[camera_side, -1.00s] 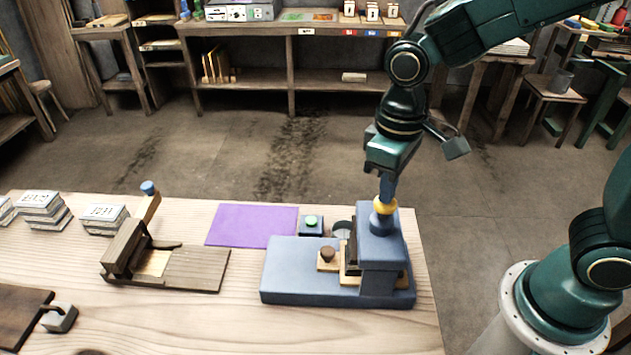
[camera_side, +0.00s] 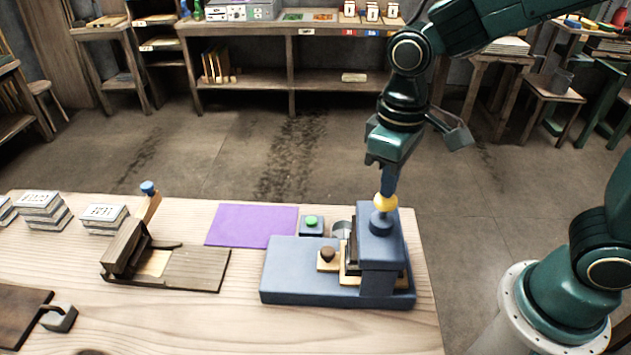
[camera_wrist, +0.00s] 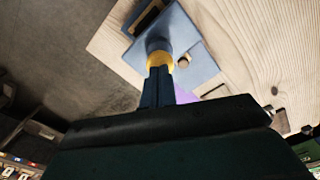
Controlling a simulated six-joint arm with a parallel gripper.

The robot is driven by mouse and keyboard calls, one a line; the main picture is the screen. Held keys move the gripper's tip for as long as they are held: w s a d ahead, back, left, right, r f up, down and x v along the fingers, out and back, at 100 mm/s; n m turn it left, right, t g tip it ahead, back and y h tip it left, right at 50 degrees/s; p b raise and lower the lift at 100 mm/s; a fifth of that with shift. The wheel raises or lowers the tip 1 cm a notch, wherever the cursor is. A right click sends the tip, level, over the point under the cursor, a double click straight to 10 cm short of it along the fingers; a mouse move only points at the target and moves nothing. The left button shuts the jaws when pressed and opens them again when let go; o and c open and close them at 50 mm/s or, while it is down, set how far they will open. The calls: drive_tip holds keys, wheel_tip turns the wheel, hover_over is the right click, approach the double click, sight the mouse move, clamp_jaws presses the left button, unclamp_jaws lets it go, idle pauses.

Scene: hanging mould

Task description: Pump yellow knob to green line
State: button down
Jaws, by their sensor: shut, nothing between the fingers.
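The yellow knob (camera_side: 386,202) stands on a short stem on top of the blue-grey press (camera_side: 378,248), at the right end of the table. It also shows in the wrist view (camera_wrist: 160,60), just beyond my fingertips. My gripper (camera_side: 388,188) is shut and empty, pointing down, with its tips right at the top of the knob. They look to be touching it, though a small gap cannot be ruled out. I cannot make out a green line in either view; the press faces turned away are hidden.
A small box with a green button (camera_side: 312,222) stands behind the press. A brown knob (camera_side: 328,253) sits on the press bed. A purple sheet (camera_side: 252,225) and a wooden fixture (camera_side: 165,262) lie to the left. Front table is mostly clear.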

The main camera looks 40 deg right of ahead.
drive_tip(key=shift+f, duration=1.4)
drive_tip(key=shift+r, duration=1.2)
drive_tip(key=shift+f, duration=1)
drive_tip(key=shift+r, duration=1.1)
drive_tip(key=shift+r, duration=2.95)
